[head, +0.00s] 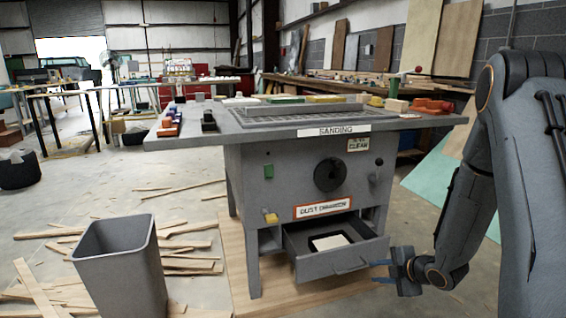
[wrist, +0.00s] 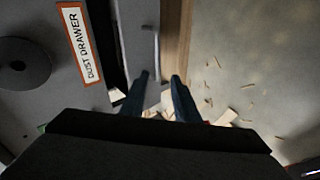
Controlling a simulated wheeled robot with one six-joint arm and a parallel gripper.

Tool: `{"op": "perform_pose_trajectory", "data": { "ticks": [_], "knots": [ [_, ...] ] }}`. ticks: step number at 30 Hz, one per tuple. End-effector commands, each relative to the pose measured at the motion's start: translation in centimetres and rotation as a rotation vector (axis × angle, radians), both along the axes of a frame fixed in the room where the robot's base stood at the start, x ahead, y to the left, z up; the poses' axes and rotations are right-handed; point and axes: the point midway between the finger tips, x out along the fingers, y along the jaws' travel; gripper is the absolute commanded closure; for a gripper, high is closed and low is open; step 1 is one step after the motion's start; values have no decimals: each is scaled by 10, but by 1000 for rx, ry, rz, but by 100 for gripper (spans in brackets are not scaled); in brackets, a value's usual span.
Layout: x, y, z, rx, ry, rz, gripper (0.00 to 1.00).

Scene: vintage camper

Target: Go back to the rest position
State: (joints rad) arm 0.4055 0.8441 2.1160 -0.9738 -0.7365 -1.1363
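My gripper (head: 379,271) is low at the right of the sanding table (head: 222,120), just beside the front of the open dust drawer (head: 312,266). In the wrist view its two dark blue fingers (wrist: 159,78) are apart with nothing between them. The drawer sticks out of the table's grey cabinet, and a pale flat piece in a dark frame (head: 330,242) lies in it. The drawer's handle (head: 351,268) is close to the fingertips, and I see no clear contact. My arm comes down from the right edge.
A grey bin (head: 121,270) stands at the left front. Wood scraps (head: 184,246) lie on the floor around it. Small tools and blocks (head: 320,99) sit on the tabletop. A workbench (head: 345,82) runs behind. A teal sheet (head: 445,185) leans behind my arm.

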Motion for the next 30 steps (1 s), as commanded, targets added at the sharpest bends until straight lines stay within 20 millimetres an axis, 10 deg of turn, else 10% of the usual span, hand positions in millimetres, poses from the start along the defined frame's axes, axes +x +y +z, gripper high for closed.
{"op": "perform_pose_trajectory", "data": {
  "ticks": [11,30],
  "knots": [
    [-26,47,111,29,267,-471,72],
    [-248,169,229,283,730,-1179,72]
  ]
}}
